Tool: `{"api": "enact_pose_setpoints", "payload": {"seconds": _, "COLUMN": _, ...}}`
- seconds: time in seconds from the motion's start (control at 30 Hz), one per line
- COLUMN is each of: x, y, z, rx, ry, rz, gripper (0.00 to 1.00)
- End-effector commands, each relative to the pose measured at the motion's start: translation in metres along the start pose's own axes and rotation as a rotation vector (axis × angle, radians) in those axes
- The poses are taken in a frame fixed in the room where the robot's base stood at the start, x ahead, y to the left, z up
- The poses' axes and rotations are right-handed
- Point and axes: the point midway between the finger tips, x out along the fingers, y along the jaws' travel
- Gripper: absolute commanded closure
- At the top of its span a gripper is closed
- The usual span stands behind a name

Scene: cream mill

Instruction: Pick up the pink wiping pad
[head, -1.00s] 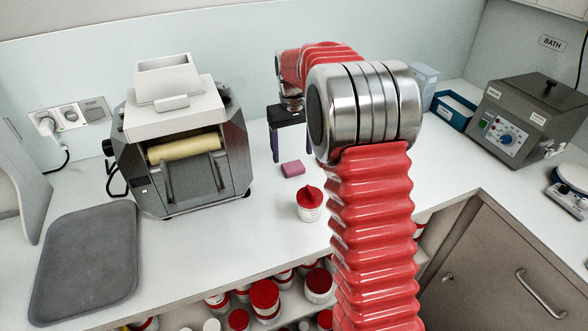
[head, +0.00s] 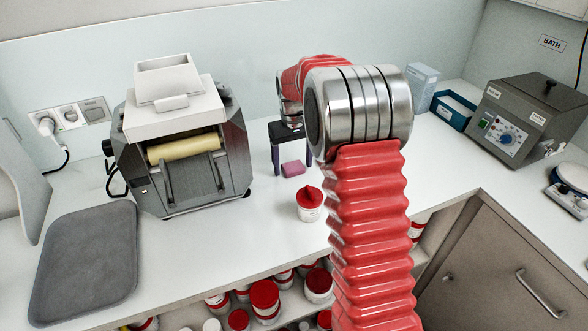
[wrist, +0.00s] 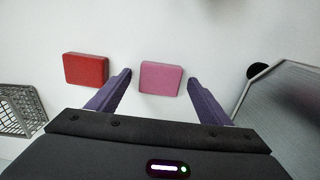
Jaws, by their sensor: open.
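The pink wiping pad (head: 293,168) lies flat on the white worktop, to the right of the roller mill. In the wrist view the pink pad (wrist: 160,78) sits between and just ahead of my two purple fingers, with a gap on either side. My gripper (head: 290,172) is open and empty, pointing down with the pad near its fingertips. It also shows in the wrist view (wrist: 160,82). I cannot tell whether the fingertips touch the worktop.
A red pad (wrist: 86,69) lies left of the pink one in the wrist view, with a grey basket (wrist: 20,110) beyond it. The roller mill (head: 185,150) stands close by. A red-lidded jar (head: 309,204) stands in front of the pink pad.

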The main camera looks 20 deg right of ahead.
Motion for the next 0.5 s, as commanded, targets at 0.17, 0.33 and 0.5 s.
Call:
{"api": "enact_pose_setpoints", "payload": {"seconds": 0.17, "x": -0.0002, "y": -0.0001, "z": 0.0000, "rx": 0.000, "ry": 0.000, "rz": 0.000, "gripper": 0.39}}
{"api": "enact_pose_setpoints", "payload": {"seconds": 0.33, "x": -0.0002, "y": -0.0001, "z": 0.0000, "rx": 0.000, "ry": 0.000, "rz": 0.000, "gripper": 0.51}}
{"api": "enact_pose_setpoints", "payload": {"seconds": 0.5, "x": -0.0001, "y": -0.0001, "z": 0.0000, "rx": 0.000, "ry": 0.000, "rz": 0.000, "gripper": 0.62}}
